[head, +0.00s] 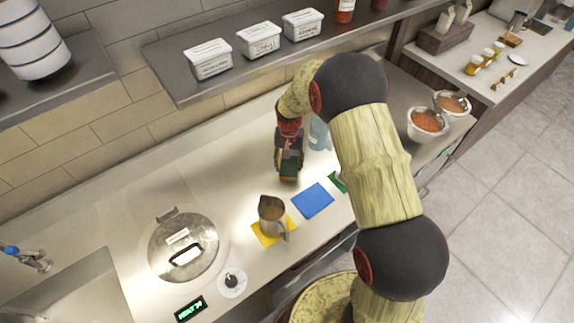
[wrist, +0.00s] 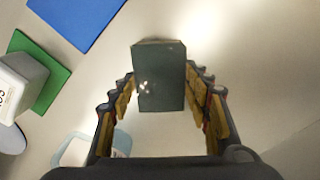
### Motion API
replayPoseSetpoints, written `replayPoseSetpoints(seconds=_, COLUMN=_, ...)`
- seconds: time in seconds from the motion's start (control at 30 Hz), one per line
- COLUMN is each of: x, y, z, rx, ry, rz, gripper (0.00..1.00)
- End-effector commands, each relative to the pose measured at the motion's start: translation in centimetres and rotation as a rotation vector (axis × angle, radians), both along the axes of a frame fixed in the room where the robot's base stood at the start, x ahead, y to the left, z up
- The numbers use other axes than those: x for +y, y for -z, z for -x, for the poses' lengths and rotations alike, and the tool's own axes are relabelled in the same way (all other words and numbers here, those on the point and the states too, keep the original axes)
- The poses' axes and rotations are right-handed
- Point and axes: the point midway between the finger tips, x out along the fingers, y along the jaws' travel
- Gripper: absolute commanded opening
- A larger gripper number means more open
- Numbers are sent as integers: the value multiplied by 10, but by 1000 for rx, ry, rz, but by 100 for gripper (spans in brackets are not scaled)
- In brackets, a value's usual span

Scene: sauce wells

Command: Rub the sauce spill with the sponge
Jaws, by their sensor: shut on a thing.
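My gripper (head: 289,164) is over the counter, left of my arm's large links in the head view. It is shut on the sponge (head: 289,172), a block with a dark green face. In the wrist view the sponge (wrist: 160,78) sits between the two fingers (wrist: 162,108). I cannot tell whether the sponge touches the counter. I can make out no sauce spill in either view; the sponge, gripper or arm may hide it.
A blue mat (head: 312,201) is bare. A green mat (wrist: 57,62) bears a pale labelled container (wrist: 22,82). A pale blue container (head: 318,134) stands behind my arm. A round lidded well (head: 184,246) is left.

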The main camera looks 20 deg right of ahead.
Motion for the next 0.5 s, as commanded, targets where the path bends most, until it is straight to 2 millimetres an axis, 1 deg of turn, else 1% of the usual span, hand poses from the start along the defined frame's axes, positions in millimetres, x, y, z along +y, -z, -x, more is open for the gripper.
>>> replayPoseSetpoints(seconds=0.03, x=0, y=-13, z=-4, rx=-9, ry=-1, rz=0, gripper=28)
replayPoseSetpoints(seconds=0.5, x=-4, y=-55, z=-7, rx=-10, ry=-4, rz=0, gripper=28)
